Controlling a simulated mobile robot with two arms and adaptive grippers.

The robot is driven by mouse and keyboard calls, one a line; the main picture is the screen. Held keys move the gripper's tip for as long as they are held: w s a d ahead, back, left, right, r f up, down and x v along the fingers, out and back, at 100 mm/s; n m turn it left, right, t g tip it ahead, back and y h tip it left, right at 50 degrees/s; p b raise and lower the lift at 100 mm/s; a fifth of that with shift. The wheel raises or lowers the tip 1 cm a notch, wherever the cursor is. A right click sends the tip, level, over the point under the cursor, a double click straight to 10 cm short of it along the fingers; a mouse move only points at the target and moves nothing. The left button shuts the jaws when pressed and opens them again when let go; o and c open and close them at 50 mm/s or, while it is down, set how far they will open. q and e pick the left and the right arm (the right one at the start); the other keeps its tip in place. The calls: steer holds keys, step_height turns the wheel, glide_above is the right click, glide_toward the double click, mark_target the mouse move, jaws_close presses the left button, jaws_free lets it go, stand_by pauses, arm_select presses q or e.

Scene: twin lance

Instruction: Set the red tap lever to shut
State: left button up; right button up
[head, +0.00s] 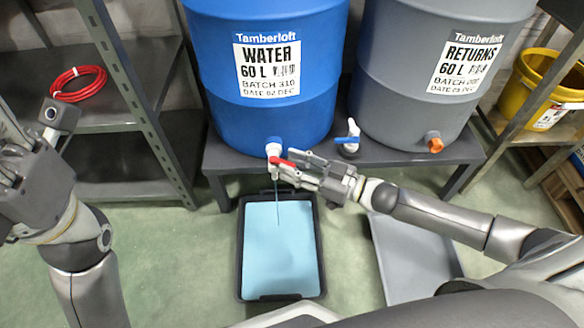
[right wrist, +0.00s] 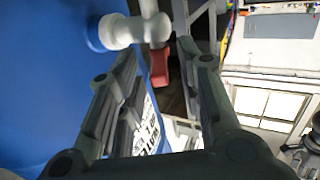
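The red tap lever (head: 281,162) is on the white tap (head: 273,149) at the foot of the blue WATER drum (head: 262,112). It points sideways, toward the right. A thin stream (head: 278,209) runs from the tap into a dark tray (head: 241,262) of light blue liquid. My right gripper (head: 291,167) is at the lever, its fingers apart. In the right wrist view the red lever (right wrist: 160,68) shows between the open fingertips (right wrist: 156,58); I cannot tell whether either finger touches it. My left gripper (head: 12,160) is at the left edge, partly cut off, away from the tap.
A grey tray (head: 415,262) lies on the floor. Shelving (head: 125,55) holds a red hose (head: 78,84). A yellow bucket (head: 545,90) is at right.

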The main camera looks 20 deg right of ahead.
steer(key=shift+w+a, duration=0.2)
steer(key=shift+a, duration=0.1)
steer(key=shift+c, duration=0.4)
jaws_close()
